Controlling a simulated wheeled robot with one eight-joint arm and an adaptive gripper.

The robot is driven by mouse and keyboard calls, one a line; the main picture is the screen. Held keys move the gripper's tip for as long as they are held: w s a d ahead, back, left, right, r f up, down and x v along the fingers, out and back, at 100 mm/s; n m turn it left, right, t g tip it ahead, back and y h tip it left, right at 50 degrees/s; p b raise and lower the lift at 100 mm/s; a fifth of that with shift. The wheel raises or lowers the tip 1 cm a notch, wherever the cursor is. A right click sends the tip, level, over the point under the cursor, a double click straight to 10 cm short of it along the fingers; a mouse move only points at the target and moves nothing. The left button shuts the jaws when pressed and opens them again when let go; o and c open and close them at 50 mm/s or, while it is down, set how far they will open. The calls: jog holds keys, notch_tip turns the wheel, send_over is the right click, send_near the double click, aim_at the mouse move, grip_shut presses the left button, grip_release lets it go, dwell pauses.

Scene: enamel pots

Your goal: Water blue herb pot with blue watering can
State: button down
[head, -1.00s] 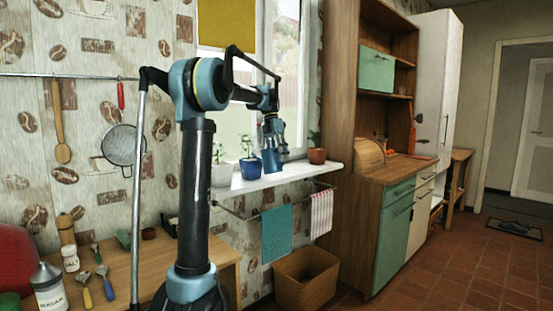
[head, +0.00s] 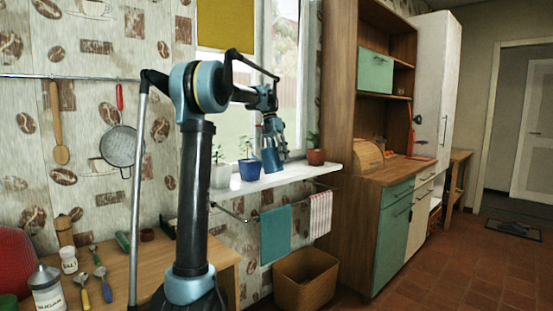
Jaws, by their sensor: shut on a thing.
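The blue herb pot (head: 249,171) stands upright on the windowsill with a small green plant in it. The blue watering can (head: 273,161) is just right of the pot in the head view, close to the sill. My gripper (head: 272,130) is above the can and shut on it. The can's spout cannot be made out, and no water is visible. I cannot tell whether the can touches the sill or the pot.
A white pot (head: 220,177) with a plant stands left on the windowsill (head: 290,174), and a terracotta pot (head: 316,157) stands at its right end. Towels hang from a rail below. The window frame is close behind my arm.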

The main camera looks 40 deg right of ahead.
jog(key=shift+w+r+g, duration=0.2)
jog(key=shift+r+g, duration=0.4)
jog(key=shift+r, duration=0.35)
dwell(1.4)
